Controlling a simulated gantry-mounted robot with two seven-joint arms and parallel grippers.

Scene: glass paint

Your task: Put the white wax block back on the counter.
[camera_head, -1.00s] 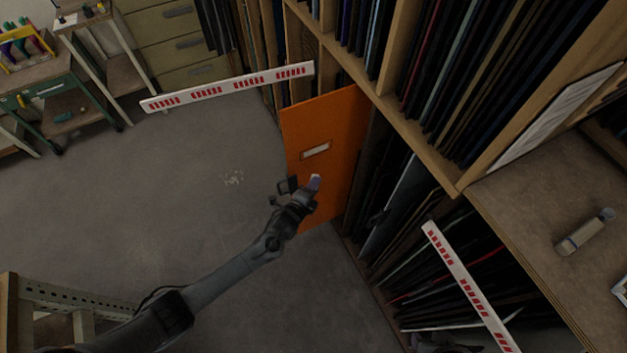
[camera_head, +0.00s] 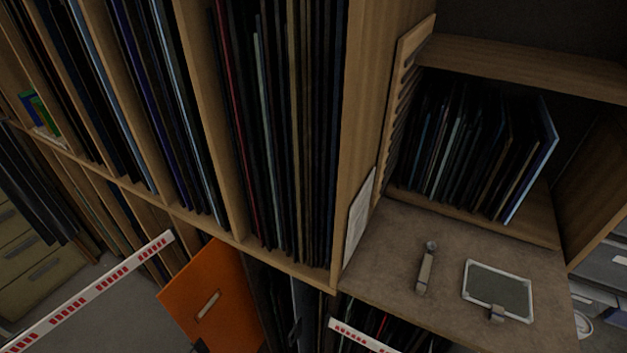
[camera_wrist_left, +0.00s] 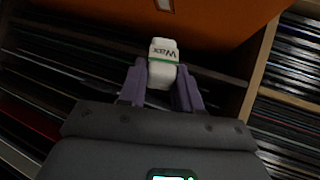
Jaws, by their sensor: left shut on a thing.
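The white wax block (camera_wrist_left: 163,60), with a green stripe and the word "Wax", is between the purple fingers of my left gripper (camera_wrist_left: 161,84) in the left wrist view. The gripper is shut on it. An orange panel (camera_wrist_left: 210,15) is just beyond it in that view. The counter (camera_head: 385,255) is at the right in the head view, a brown top in front of an open cubby. The wax block does not show in the head view. My right gripper is in neither view.
On the counter lie a grey handled tool (camera_head: 425,270) and a framed dark plate (camera_head: 498,290). Its left part is bare. Racks of glass sheets (camera_head: 290,140) stand left of it. The orange panel (camera_head: 213,295) and red-and-white bars (camera_head: 95,290) stick out below.

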